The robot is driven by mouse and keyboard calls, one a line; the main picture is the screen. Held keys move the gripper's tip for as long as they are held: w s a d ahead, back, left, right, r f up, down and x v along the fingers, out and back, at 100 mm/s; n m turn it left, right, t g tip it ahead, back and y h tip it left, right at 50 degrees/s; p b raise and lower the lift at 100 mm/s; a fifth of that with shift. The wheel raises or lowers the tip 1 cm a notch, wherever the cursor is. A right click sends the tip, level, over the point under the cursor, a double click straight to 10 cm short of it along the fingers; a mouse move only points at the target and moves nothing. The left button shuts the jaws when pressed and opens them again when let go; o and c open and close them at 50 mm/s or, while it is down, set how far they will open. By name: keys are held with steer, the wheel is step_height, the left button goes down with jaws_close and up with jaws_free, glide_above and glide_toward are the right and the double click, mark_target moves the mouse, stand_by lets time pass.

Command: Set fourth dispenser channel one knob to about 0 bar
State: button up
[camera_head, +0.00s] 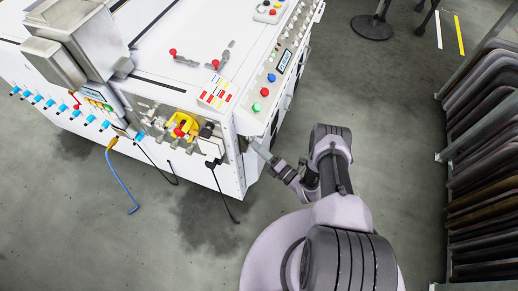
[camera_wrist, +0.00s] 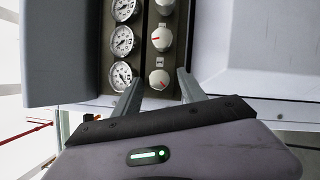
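In the wrist view, white round knobs with red marks sit in a dark panel strip: a lowest knob (camera_wrist: 159,79), a middle knob (camera_wrist: 162,38) and a top knob (camera_wrist: 165,5), cut by the frame edge. Beside them on the left are dial gauges, the lowest gauge (camera_wrist: 120,76) level with the lowest knob. I cannot read which is the fourth dispenser's channel one. My gripper (camera_wrist: 160,92) is open, its two fingers on either side of the lowest knob, with no clear contact. In the head view my gripper (camera_head: 262,152) is at the machine's right end; the knobs are hidden there.
The white machine (camera_head: 160,45) carries colored buttons, yellow-and-red switch (camera_head: 183,126) and blue fittings. Cables (camera_head: 126,190) hang to the floor. A rack of dark panels (camera_head: 485,150) stands at the right.

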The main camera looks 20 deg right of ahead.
steer(key=shift+s, duration=0.1)
steer(key=p+v, duration=0.2)
steer(key=v, duration=1.5)
steer(key=shift+s+d, duration=0.1)
